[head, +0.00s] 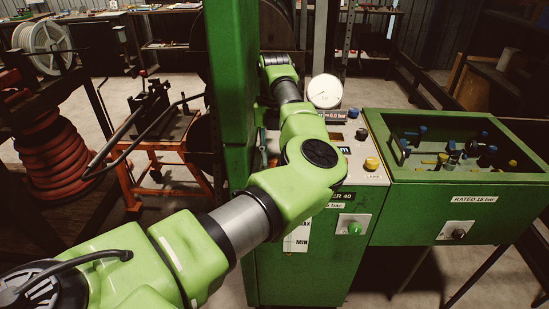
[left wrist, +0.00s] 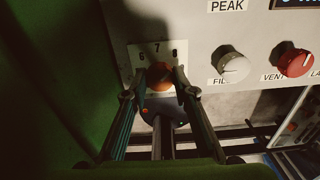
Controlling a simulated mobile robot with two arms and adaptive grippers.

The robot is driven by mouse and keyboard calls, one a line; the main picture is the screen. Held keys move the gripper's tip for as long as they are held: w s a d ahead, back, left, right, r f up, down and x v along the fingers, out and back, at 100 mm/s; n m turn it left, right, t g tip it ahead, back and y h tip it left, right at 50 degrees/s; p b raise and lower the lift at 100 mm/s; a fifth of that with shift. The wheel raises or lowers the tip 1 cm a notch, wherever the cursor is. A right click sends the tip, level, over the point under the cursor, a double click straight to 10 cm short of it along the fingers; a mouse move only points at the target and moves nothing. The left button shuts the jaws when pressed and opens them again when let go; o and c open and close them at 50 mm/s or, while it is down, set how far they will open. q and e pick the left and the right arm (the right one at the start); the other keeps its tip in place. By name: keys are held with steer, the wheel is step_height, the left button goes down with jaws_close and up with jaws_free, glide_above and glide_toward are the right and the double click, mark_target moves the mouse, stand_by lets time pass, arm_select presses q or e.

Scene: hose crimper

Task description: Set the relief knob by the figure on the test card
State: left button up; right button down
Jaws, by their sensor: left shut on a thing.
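In the left wrist view my left gripper (left wrist: 160,82) is shut on an orange knob (left wrist: 160,74), one finger on each side. A scale plate (left wrist: 150,48) behind it shows 6, 7 and 8. I see no clear pointer on the knob. In the head view my left arm reaches to the green machine, and its gripper is hidden. A dark plate (head: 333,116) below the round gauge (head: 324,91) carries a figure ending in ".0 bar"; its first digit is unclear, and I cannot tell whether it is the test card. My right gripper is not in view.
Beside the held knob are a white knob (left wrist: 232,66) and a red knob (left wrist: 294,60). At right in the head view stands a green tank (head: 465,205) labelled "RATED 16 bar". An orange cart (head: 165,160) and a red hose stack (head: 55,155) stand at left.

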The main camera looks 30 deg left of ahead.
mark_target(275, 158)
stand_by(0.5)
arm_select(q)
steer(key=o, duration=1.1)
step_height(275, 158, up, 12)
steer(key=shift+r, duration=0.1)
